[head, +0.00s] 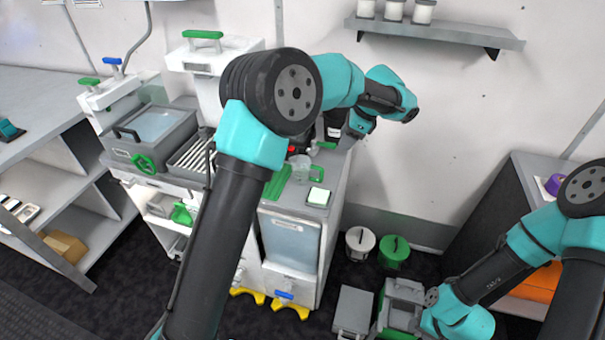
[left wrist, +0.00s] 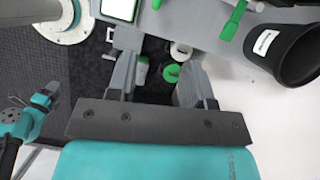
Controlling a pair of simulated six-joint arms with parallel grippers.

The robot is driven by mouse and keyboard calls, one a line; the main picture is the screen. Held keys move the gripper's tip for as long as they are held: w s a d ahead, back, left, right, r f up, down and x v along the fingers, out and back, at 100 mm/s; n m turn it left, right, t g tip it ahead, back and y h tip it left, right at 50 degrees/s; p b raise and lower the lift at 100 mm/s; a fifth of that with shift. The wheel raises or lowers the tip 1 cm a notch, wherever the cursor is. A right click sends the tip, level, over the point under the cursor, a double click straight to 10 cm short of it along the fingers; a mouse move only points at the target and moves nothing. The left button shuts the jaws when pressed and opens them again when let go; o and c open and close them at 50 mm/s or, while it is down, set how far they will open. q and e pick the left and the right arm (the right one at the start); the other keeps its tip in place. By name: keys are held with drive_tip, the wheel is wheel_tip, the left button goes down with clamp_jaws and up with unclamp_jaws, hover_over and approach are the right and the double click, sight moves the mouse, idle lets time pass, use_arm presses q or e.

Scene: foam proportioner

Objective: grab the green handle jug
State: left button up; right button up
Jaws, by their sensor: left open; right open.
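The green handle jug (head: 301,172) is a small clear vessel standing on the grey worktop in the head view, its green handle on its right side. In the left wrist view, a sliver of green at the top edge (left wrist: 157,4) may be its handle; the body is outside that frame. My left gripper (left wrist: 160,82) is open and empty, its two grey fingers spread over the worktop's edge and floor. In the head view it hangs behind and right of the jug, partly hidden by my wrist. The fingers of my right gripper are not visible; its arm is at lower right.
A black funnel-shaped vessel (left wrist: 287,45) stands close to the left gripper's right. White (head: 360,242) and green (head: 394,252) bins are on the floor. A shelf (head: 435,33) hangs on the wall.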

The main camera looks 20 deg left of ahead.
use_arm(q)
drive_tip(key=shift+f, duration=0.1)
approach(321, 178)
drive_tip(key=f, duration=0.1)
drive_tip(key=a+f, duration=0.1)
drive_tip(key=f, duration=0.1)
drive_tip(key=w+a+f, duration=0.1)
drive_tip(key=shift+a+f, duration=0.1)
drive_tip(key=shift+f, duration=0.1)
idle(0.4)
drive_tip(key=shift+s+x, duration=0.2)
drive_tip(key=shift+x, duration=2.35)
clamp_jaws()
